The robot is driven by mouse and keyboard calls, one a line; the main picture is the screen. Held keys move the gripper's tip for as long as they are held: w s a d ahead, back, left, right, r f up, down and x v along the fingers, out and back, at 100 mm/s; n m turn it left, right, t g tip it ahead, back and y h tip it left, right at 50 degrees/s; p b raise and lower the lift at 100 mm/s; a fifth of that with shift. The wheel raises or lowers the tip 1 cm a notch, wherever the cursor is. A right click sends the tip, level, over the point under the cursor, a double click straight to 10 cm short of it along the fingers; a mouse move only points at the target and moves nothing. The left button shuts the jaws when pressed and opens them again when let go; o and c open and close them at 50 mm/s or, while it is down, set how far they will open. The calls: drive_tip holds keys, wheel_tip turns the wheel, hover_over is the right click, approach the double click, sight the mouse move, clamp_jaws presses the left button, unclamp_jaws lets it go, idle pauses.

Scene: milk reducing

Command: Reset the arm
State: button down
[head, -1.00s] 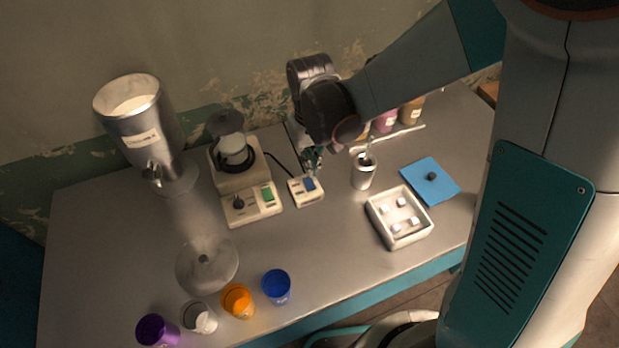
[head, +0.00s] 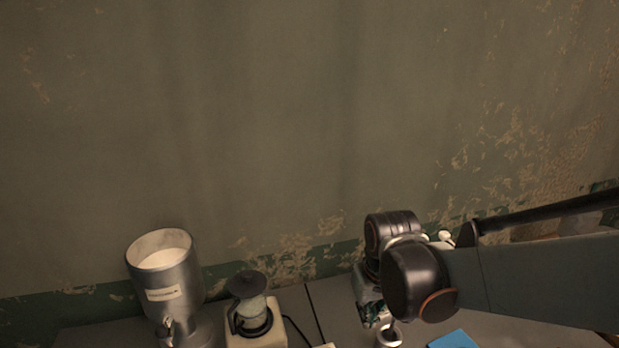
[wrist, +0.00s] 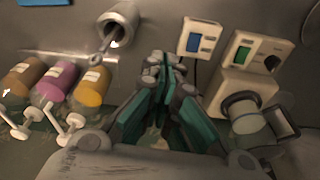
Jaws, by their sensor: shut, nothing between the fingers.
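My gripper (wrist: 160,66) shows in the middle of the wrist view, with its teal and grey fingers drawn together and nothing between them. It hangs above the table, apart from the things around it. In the head view, my gripper (head: 372,312) is low in the picture, right of centre, partly hidden behind my dark wrist joint.
A metal dispenser (head: 168,280) and a jar on a white base (head: 255,325) stand at lower left. The wall (head: 250,120) is bare.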

drive_tip(key=s+d+r+m+t+b, duration=0.2)
drive_tip(key=s+d+r+t, duration=0.3)
drive_tip(key=s, duration=0.6)
drive_tip(key=shift+s+d+r+b, duration=0.35)
drive_tip(key=shift+d+r, duration=0.4)
drive_tip(key=shift+d, duration=0.35)
drive_tip(key=shift+a, duration=0.2)
